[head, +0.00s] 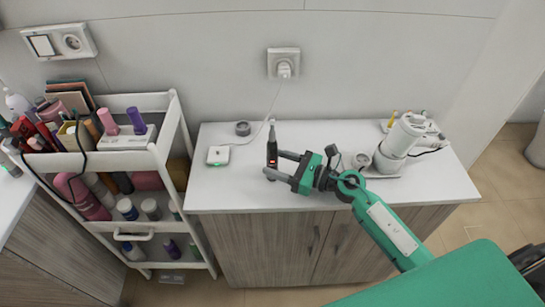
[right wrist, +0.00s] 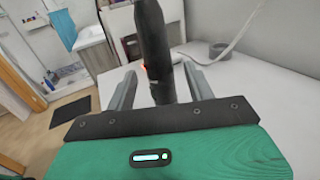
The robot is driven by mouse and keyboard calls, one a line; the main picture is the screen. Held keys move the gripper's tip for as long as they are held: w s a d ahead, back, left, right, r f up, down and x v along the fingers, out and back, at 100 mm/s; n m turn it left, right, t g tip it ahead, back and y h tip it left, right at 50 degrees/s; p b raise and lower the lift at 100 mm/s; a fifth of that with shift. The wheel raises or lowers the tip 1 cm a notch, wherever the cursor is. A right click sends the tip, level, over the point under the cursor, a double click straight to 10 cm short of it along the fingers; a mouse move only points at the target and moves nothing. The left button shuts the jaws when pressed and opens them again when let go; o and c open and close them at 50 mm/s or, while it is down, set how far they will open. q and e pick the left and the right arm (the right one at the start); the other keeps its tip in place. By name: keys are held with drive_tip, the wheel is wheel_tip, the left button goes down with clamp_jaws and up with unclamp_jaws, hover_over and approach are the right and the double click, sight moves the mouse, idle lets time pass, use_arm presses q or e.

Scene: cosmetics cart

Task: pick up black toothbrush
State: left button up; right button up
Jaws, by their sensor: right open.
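My right gripper (head: 276,166) is open around the toothbrush, with one finger on each side. In the right wrist view the gripper (right wrist: 158,85) shows gaps beside the toothbrush. My left gripper is in neither view.
A small white charger (head: 218,155) with a cable to the wall socket (head: 284,66) lies left of the toothbrush. A grey round container (head: 243,128) is behind it. A white appliance (head: 402,140) stands on the right. A white cart (head: 160,150) with several bottles is at left.

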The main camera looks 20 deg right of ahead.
drive_tip(key=p+x, duration=0.1)
drive_tip(key=x, duration=0.2)
drive_tip(key=shift+w+a+r, duration=0.1)
drive_tip(key=shift+w+a, duration=0.05)
drive_tip(key=shift+w, duration=0.05)
clamp_jaws()
idle(1.3)
